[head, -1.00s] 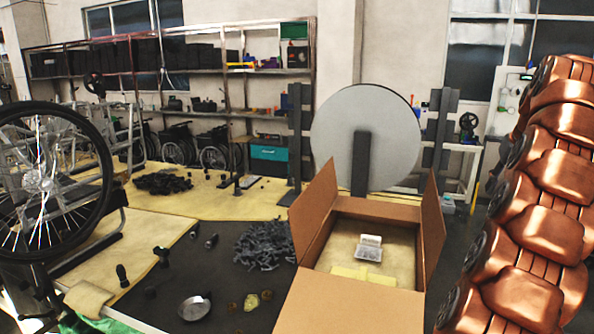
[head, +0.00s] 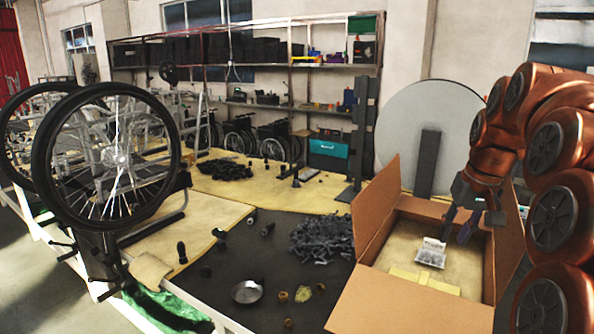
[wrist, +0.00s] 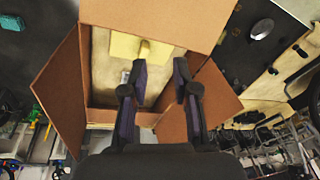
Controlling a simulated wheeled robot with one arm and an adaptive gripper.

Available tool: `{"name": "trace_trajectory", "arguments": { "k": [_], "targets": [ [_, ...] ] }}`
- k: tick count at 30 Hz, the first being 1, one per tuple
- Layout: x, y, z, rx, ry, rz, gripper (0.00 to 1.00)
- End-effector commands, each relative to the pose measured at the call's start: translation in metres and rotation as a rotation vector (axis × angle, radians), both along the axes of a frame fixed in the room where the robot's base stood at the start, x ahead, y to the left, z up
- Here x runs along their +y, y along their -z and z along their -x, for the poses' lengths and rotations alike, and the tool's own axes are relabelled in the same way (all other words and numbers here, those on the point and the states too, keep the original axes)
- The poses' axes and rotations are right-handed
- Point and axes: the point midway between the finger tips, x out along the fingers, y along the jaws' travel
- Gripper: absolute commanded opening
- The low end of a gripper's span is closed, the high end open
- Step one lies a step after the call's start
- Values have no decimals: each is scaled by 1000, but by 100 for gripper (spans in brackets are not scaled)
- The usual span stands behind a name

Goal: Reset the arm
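My gripper (head: 459,226) hangs over the open cardboard box (head: 385,303) at the right of the head view. In the wrist view my gripper (wrist: 161,75) has its two dark fingers apart, with nothing between them. Beyond them are the box (wrist: 150,12) and a yellow item (wrist: 126,46) inside it. A small clear-and-white packet (head: 431,254) lies in the box, close to the fingers in the head view and apart from them as far as I can tell. My copper-coloured arm fills the right side.
A dark table mat (head: 225,269) holds a metal dish (head: 247,291), a pile of grey parts (head: 322,237) and loose tools. A wheelchair wheel (head: 105,157) stands at the left. A large grey disc (head: 405,110) and shelves (head: 250,68) stand behind.

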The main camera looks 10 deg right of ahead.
Motion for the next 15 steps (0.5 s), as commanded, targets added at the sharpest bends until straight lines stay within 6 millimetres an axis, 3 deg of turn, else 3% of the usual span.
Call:
{"name": "trace_trajectory", "arguments": {
  "k": [1, 6, 15],
  "targets": [
    [22, 10, 3, 15, -32, -3, 29],
    [82, 41, 21, 72, -113, -10, 29],
    [169, 102, 77, 170, -235, -9, 29]
  ]
}}
